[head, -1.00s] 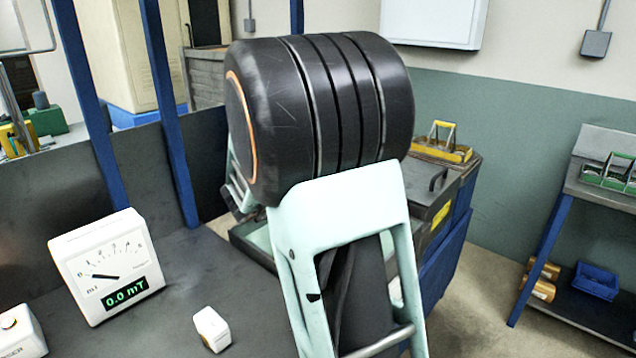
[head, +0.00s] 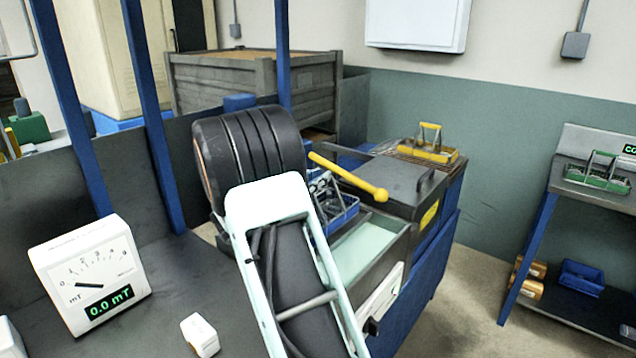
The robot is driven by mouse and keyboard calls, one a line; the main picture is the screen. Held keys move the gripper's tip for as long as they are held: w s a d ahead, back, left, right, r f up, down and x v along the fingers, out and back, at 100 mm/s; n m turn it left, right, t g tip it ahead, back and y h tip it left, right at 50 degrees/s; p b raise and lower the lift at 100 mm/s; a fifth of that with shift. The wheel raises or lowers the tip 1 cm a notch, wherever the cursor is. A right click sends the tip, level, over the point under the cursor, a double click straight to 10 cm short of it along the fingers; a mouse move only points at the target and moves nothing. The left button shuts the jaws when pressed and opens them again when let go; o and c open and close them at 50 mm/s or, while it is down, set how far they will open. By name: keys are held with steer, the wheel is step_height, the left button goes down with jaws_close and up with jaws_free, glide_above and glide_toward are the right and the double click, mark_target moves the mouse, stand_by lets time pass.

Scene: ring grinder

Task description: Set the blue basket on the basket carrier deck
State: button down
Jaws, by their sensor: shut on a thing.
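The blue basket (head: 342,220), an open carrier with dark parts inside, shows in the head view just right of my arm, above or beside the pale tray of the dark machine. My gripper (head: 322,186) is partly hidden behind my arm; grey finger-like links show at the basket's upper left. It is shut on the basket, though the contact itself is hard to see. I cannot tell which surface is the basket carrier deck. The pale open tray (head: 362,252) lies right below the basket; I cannot tell whether they touch.
A yellow lever with a ball end (head: 350,178) crosses close above the basket. A yellow basket (head: 428,150) stands on the machine's rack. A green basket (head: 600,172) sits on the right bench, with a blue bin (head: 582,278) below. A meter (head: 92,275) stands at left.

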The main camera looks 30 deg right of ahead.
steer(key=shift+f, duration=0.55)
steer(key=c, duration=1.7)
jaws_free()
steer(key=v, duration=1.2)
